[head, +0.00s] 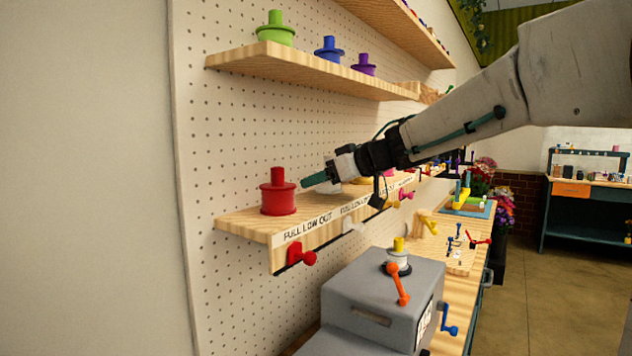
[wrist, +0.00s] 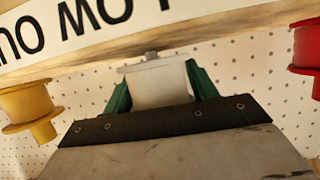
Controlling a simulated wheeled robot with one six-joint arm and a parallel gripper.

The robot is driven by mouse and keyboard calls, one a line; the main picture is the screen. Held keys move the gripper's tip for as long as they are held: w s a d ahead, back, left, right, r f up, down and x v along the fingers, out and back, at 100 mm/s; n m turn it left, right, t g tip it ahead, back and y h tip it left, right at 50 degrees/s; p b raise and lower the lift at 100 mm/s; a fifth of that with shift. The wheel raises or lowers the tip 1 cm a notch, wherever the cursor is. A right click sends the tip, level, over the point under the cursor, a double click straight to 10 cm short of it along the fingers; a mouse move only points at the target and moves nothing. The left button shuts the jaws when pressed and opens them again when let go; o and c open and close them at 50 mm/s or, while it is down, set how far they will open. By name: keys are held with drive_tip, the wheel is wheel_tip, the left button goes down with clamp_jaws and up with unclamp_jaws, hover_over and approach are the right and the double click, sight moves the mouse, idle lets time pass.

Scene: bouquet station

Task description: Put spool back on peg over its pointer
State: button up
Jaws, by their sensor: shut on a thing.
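My gripper (head: 318,181) reaches in from the right over the middle shelf. Its teal fingers also show in the wrist view (wrist: 158,85), shut on a white spool (wrist: 158,84) between them. In the head view the white spool (head: 329,188) is mostly hidden behind the gripper. I cannot tell whether it touches the shelf or a peg. A white pointer (head: 352,226) hangs on the shelf's front edge, below and right of the fingertips. The peg above it is hidden.
A red spool (head: 278,196) stands at the shelf's left end above a red pointer (head: 302,256). A yellow spool (wrist: 28,108) is on the other side. The middle shelf (head: 243,222) has a labelled front edge. A grey machine (head: 380,290) stands below; another shelf (head: 300,65) is above.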

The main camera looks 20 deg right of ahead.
drive_tip(key=shift+f, duration=0.2)
drive_tip(key=shift+f, duration=0.15)
drive_tip(key=o, duration=1.1)
